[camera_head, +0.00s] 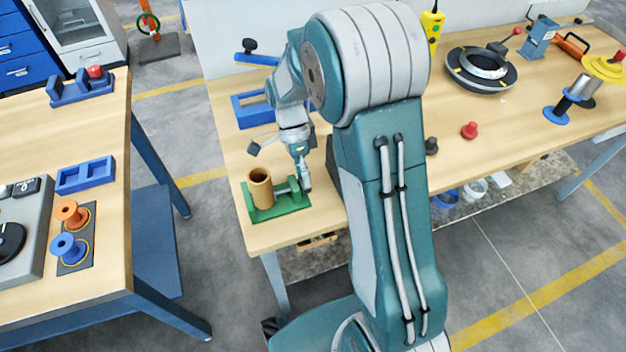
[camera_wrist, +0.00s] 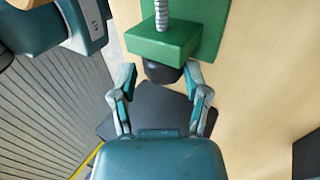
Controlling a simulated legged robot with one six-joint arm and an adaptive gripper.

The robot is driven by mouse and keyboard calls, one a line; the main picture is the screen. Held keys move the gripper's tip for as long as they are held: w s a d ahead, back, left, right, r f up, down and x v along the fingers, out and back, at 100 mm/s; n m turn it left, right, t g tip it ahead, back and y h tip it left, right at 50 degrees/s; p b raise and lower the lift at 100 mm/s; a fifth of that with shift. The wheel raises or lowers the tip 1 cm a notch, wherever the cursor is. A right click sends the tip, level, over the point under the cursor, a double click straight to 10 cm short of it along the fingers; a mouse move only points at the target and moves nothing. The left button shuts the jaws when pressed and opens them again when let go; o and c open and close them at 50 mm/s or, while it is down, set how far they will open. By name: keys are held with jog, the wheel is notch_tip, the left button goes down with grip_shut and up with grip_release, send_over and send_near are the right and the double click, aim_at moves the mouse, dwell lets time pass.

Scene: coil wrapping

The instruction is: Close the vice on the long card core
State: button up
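The green vice (camera_head: 264,213) sits near the front left corner of the middle bench. The brown card core (camera_head: 260,190) stands upright on it, at its left part. A grey screw lies between the core and the vice's right end block. In the wrist view the screw (camera_wrist: 161,14), the green end block (camera_wrist: 163,43) and a dark knob (camera_wrist: 163,73) show; the core is out of view. My gripper (camera_wrist: 161,78) is open, its fingertips on either side of the knob with gaps visible. In the head view my gripper (camera_head: 305,182) is at the vice's right end.
Blue holders (camera_head: 250,110) lie behind the vice. A red knob-like piece (camera_head: 469,130) and a black ring-shaped device (camera_head: 480,70) are further right. The left bench carries orange (camera_head: 72,213) and blue (camera_head: 68,248) spools. The bench's front edge is close to the vice.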

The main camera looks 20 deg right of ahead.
jog(key=shift+s+d, duration=0.1)
jog(key=shift+s, duration=0.05)
jog(key=shift+s+r+t, duration=0.1)
jog(key=shift+s+t, duration=0.1)
jog(key=shift+t, duration=1.7)
jog(key=shift+s+t, duration=0.15)
jog(key=shift+t, duration=0.55)
jog(key=shift+s+t, duration=0.15)
jog(key=shift+t, duration=0.95)
jog(key=shift+s+f+t, duration=0.1)
jog(key=shift+s+t, duration=0.1)
jog(key=shift+t, duration=0.7)
jog(key=shift+s+f+t, duration=0.1)
jog(key=shift+s+t, duration=0.05)
jog(key=shift+t, duration=0.75)
